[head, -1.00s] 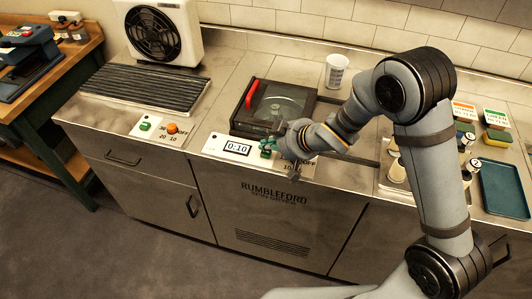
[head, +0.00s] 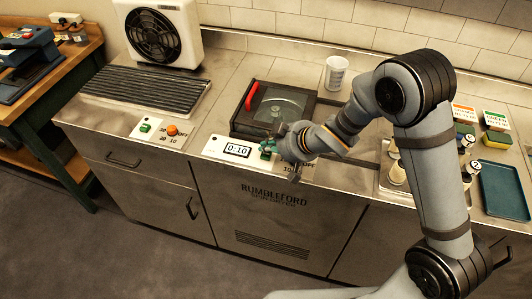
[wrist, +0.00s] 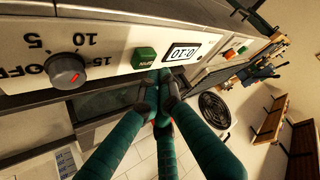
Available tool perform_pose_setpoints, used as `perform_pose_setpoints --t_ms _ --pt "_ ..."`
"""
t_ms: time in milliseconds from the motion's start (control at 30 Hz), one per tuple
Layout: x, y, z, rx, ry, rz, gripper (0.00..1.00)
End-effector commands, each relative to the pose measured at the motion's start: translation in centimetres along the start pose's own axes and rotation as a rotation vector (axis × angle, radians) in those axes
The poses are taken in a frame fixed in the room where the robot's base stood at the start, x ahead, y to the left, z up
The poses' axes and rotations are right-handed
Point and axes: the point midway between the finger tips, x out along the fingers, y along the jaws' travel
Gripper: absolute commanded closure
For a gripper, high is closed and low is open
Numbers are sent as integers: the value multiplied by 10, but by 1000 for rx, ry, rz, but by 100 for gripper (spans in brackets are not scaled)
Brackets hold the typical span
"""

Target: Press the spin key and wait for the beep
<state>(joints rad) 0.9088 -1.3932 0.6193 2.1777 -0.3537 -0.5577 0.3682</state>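The green spin key (wrist: 144,57) sits on the white control strip between a grey dial (wrist: 67,70) and the timer display (wrist: 182,52). In the head view the display (head: 237,150) reads 0:10. My gripper (head: 270,148) is at the strip, just right of the display, and covers most of the key and dial there. In the wrist view my gripper's teal fingers (wrist: 160,84) are together and empty.
A fan (head: 158,35) and a ribbed rack (head: 140,98) stand at left, with another green key (head: 146,128) and orange knob (head: 172,131) below. A teal tray (head: 503,190) and several bottles are at right.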

Motion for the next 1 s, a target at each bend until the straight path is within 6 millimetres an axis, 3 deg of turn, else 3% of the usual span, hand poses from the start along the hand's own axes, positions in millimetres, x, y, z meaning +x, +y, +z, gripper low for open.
perform_pose_setpoints --t_ms 1000 --pt "6 0 7 0 0 0 100"
